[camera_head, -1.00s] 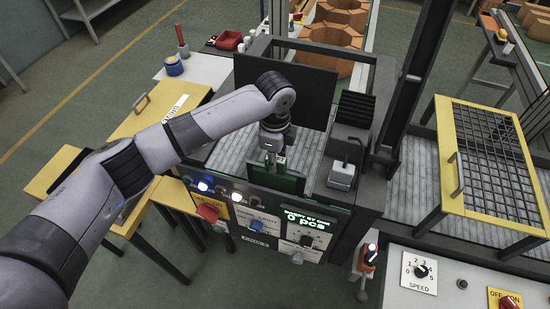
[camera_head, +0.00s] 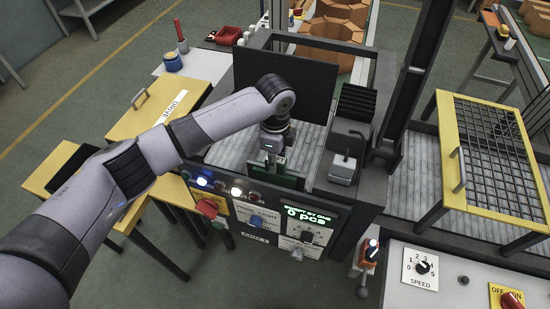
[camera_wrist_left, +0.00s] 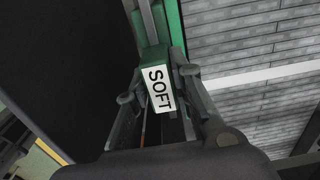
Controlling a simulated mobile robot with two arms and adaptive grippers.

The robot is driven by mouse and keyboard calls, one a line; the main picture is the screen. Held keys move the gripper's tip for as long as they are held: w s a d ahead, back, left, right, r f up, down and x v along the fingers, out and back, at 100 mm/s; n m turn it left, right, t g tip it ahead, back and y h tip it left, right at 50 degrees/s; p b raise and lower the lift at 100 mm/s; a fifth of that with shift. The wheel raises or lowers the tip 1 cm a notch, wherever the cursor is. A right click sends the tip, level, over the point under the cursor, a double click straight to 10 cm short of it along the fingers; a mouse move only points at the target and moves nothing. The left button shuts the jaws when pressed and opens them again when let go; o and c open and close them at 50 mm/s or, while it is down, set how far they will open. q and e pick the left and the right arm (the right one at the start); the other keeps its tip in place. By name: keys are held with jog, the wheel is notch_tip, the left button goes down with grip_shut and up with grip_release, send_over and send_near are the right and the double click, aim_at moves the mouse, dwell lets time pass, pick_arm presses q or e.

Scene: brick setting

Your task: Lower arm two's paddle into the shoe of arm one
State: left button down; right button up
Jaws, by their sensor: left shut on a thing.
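My left gripper (camera_head: 272,155) points down over the grey slatted bed (camera_head: 225,150) of the machine. It is shut on a green paddle with a white label reading SOFT, which shows between the fingers in the left wrist view (camera_wrist_left: 157,88). In the head view, part of the green paddle (camera_head: 290,182) shows below the gripper, near the machine's front edge. The front panel hides the paddle's lower end. I cannot make out the shoe of arm one, or whether the paddle touches it. My right gripper is not in view.
A tall black plate (camera_head: 285,85) stands behind the gripper. A dark block with a lever (camera_head: 343,168) is close on the right. The control panel (camera_head: 255,218) is in front, and a yellow-framed mesh guard (camera_head: 495,160) stands farther right.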

pick_arm(q)
jog(key=shift+f+b, duration=1.25)
jog(key=shift+f, duration=1.3)
jog(key=c, duration=1.3)
grip_release()
notch_tip(320, 180, up, 12)
